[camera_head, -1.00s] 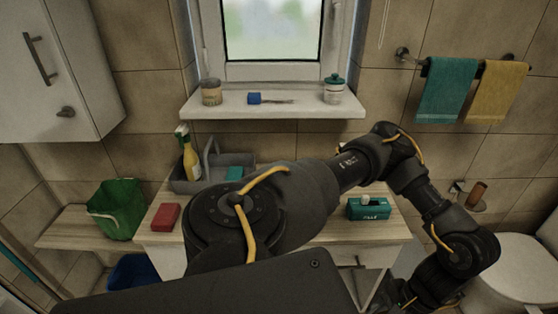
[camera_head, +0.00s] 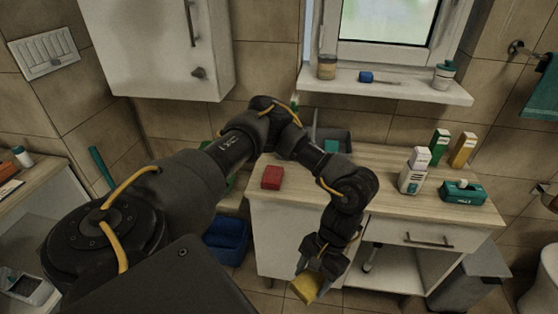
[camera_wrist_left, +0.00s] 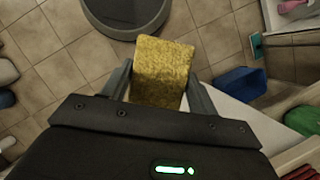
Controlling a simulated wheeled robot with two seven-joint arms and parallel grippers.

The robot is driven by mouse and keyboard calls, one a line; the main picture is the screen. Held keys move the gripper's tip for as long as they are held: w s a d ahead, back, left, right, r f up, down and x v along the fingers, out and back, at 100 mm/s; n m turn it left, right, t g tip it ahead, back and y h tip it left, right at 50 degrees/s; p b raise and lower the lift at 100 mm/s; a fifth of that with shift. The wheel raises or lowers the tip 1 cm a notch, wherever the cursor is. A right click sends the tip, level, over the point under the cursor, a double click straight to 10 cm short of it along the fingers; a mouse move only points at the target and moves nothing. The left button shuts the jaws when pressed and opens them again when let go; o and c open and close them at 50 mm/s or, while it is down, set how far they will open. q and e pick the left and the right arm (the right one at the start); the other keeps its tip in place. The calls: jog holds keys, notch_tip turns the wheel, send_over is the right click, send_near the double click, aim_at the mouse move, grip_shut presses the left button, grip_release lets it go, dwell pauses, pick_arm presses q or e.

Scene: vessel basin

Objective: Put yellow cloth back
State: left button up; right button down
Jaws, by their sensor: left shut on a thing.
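The yellow cloth (camera_head: 305,289) is a small, textured yellow piece held low in front of the washbasin cabinet, above the floor. My left gripper (camera_head: 310,275) points down and is shut on it. In the left wrist view the cloth (camera_wrist_left: 163,58) sits between both fingers of the left gripper (camera_wrist_left: 160,72) and sticks out past their tips. A teal towel (camera_head: 542,95) shows at the right edge of the head view. My right gripper is not in view.
The wooden counter (camera_head: 400,180) carries a red box (camera_head: 272,177), bottles, cartons and a teal box (camera_head: 462,192). A blue bin (camera_head: 226,242) stands on the floor left of the cabinet.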

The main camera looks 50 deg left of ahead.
pick_arm(q)
jog(key=w+a+r+m+t+y, duration=0.1)
jog(key=w+a+r+m+t, duration=0.15)
jog(key=w+r+m, duration=0.45)
jog(key=w+a+r+m+t+y, duration=0.2)
jog(key=w+a+r+m, duration=0.15)
jog(key=w+m, duration=0.65)
jog(key=w+a+r+m+t+y, duration=0.1)
jog(key=w+a+r+m+t, duration=0.1)
jog(key=w+a+r+m, duration=0.65)
jog(key=n, duration=0.2)
send_near(306, 182)
jog(key=shift+w+a+f+p, duration=0.35)
jog(key=shift+w+a+f, duration=0.15)
jog(key=shift+w+f, duration=0.3)
jog(key=shift+a+f, duration=0.25)
jog(key=shift+a, duration=0.15)
jog(key=shift+s+a+f+b, duration=0.15)
jog(key=shift+f+b, duration=0.15)
jog(key=shift+f, duration=0.65)
jog(key=shift+w+a+f+b, duration=0.1)
jog(key=shift+f+b, duration=0.15)
jog(key=shift+f, duration=0.65)
jog(key=shift+s, duration=0.1)
